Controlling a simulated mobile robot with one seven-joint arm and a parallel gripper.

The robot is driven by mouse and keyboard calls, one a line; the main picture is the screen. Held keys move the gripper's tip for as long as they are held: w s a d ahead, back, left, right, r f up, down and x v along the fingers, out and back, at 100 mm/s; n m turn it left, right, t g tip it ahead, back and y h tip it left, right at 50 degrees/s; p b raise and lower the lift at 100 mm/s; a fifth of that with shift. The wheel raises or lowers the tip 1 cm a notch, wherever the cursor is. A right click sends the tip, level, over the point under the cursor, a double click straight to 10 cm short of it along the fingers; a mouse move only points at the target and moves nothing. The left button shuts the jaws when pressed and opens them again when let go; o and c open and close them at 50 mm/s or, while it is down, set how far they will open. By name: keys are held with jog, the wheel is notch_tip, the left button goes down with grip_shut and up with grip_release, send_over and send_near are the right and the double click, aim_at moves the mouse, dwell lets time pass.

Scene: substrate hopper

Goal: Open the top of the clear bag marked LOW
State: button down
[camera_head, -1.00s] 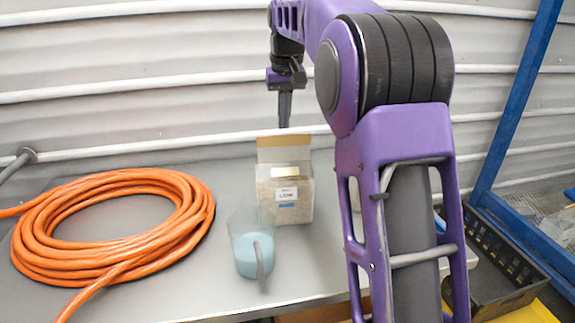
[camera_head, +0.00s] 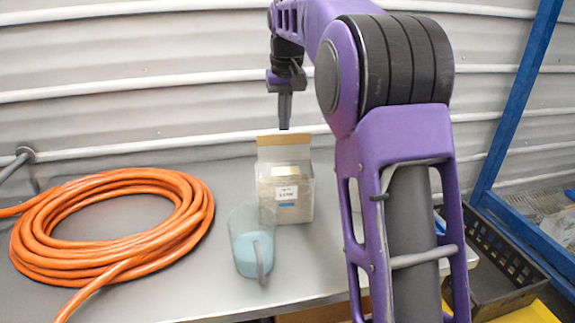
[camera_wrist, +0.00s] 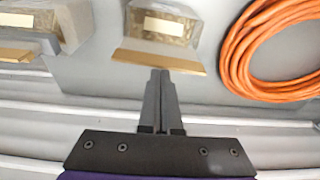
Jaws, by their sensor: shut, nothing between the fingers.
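A clear bag (camera_head: 285,208) of brownish material stands on the table, with a small white label whose wording is too blurred to read surely. A tan strip (camera_head: 284,140) stands up along its back top edge. In the wrist view the bag (camera_wrist: 178,12) is at top centre, its tan strip (camera_wrist: 158,62) nearest my fingers. My gripper (camera_head: 284,128) is shut and empty, pointing down just above and behind the strip. In the wrist view the fingertips (camera_wrist: 160,71) appear close to the strip; contact cannot be told. A second similar bag (camera_wrist: 70,20) is at the wrist view's upper left.
A clear scoop or jug with pale blue contents (camera_head: 252,255) stands in front of the bag. A coiled orange hose (camera_head: 110,225) lies at left. The ribbed wall (camera_head: 130,120) is behind the table. My arm hides the table's right part. A black crate (camera_head: 500,275) is at lower right.

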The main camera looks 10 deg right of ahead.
jog(key=shift+f, duration=0.45)
jog(key=shift+r+p, duration=0.3)
dwell(0.3)
dwell(0.4)
jog(key=shift+w, duration=0.2)
jog(key=shift+w+d+p, duration=0.15)
jog(key=shift+w+p, duration=0.6)
jog(key=shift+w, duration=0.45)
jog(key=shift+f, duration=0.4)
jog(key=shift+f, duration=0.3)
